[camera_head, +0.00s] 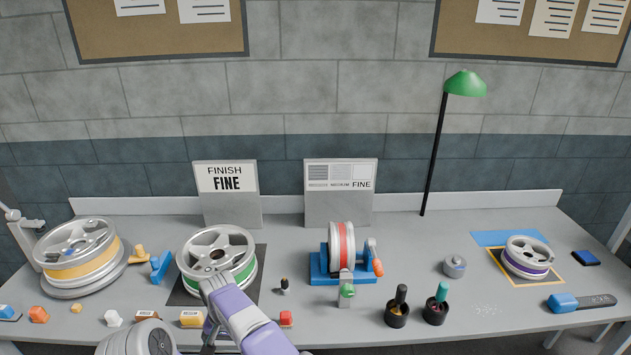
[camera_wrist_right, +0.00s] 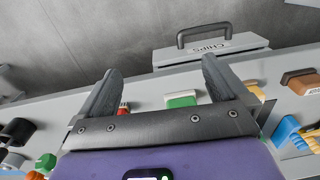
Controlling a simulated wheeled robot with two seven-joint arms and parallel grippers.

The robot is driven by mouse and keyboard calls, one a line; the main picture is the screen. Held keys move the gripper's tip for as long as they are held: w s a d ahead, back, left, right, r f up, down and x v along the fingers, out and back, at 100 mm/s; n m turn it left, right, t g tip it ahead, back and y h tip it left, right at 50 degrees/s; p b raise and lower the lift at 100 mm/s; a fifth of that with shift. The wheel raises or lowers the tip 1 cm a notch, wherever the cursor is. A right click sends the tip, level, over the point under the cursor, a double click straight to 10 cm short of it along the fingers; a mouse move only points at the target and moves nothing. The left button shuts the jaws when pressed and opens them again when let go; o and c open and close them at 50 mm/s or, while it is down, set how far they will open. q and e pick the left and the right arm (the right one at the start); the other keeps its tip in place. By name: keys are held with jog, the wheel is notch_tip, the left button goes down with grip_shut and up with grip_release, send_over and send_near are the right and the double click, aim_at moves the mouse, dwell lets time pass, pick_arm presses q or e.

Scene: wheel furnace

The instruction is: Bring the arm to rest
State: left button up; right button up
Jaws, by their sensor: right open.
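My right arm comes in from the bottom in the head view, its purple and white wrist in front of the green-banded wheel (camera_head: 217,254). The right gripper (camera_head: 208,338) hangs by the front of the bench, its fingers mostly hidden by the wrist there. In the right wrist view the two dark fingers of the right gripper (camera_wrist_right: 160,66) stand wide apart with nothing between them. The grey CHIPS box (camera_wrist_right: 212,50) lies beyond the fingertips, upside down in that view. My left gripper does not show.
The bench (camera_head: 420,230) also holds a yellow-banded wheel (camera_head: 78,270), a red-banded wheel (camera_head: 342,247) on a blue stand, and a purple-banded wheel (camera_head: 527,268). Small blocks line the front edge around the right wrist. Bare bench top lies between the lamp and the red-banded wheel.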

jog(key=w+d+f+m+y, duration=0.1)
jog(key=d+f+m+y, duration=0.1)
jog(key=d+f, duration=1.6)
jog(key=s+d+f+y, duration=0.1)
jog(key=s+d+f, duration=0.4)
jog(key=s+d, duration=0.55)
jog(key=s+d+r, duration=0.2)
jog(key=s, duration=0.9)
jog(key=shift+s+d+m+t+y, duration=0.35)
jog(key=shift+s+m+t+y, duration=0.05)
